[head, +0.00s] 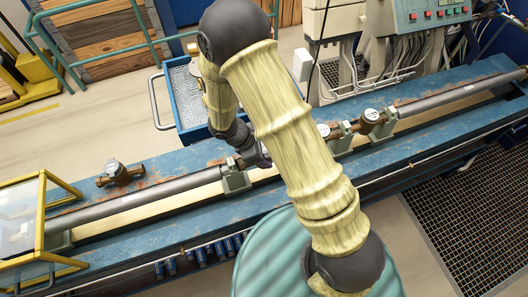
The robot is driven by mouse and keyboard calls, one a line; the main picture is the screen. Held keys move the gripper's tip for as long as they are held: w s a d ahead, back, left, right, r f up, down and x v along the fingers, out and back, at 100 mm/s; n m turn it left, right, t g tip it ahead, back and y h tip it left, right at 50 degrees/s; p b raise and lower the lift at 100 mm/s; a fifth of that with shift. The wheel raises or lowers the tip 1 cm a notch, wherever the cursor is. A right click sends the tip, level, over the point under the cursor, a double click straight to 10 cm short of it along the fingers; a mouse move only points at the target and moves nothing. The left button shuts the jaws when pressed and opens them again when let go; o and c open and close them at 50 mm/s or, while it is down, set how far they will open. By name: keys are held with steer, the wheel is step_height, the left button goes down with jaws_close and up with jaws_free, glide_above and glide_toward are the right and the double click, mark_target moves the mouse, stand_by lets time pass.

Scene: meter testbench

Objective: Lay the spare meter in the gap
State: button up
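A bronze meter with a pale round dial (120,173) lies alone on the blue bench top at the left, beside the pipe line. The left pipe (150,194) runs to a grey-green clamp (234,179) near the middle. Right of my arm, a meter (370,117) sits in the line, joined to the right pipe (440,97). Part of another meter (323,130) shows at my arm's edge. My arm hides the line between this and the left clamp, so I cannot see the gap clearly. My gripper (259,156) is mostly hidden behind my arm, near the left clamp.
A yellow-framed clear guard (42,215) covers the left end of the line. A control box with buttons (428,14) stands at the back right. A floor grating (470,215) lies at front right.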

steer(key=shift+f, duration=0.25)
stand_by(0.3)
steer(key=o, duration=1.6)
steer(key=shift+r+p, duration=3.3)
steer(key=shift+r, duration=1.25)
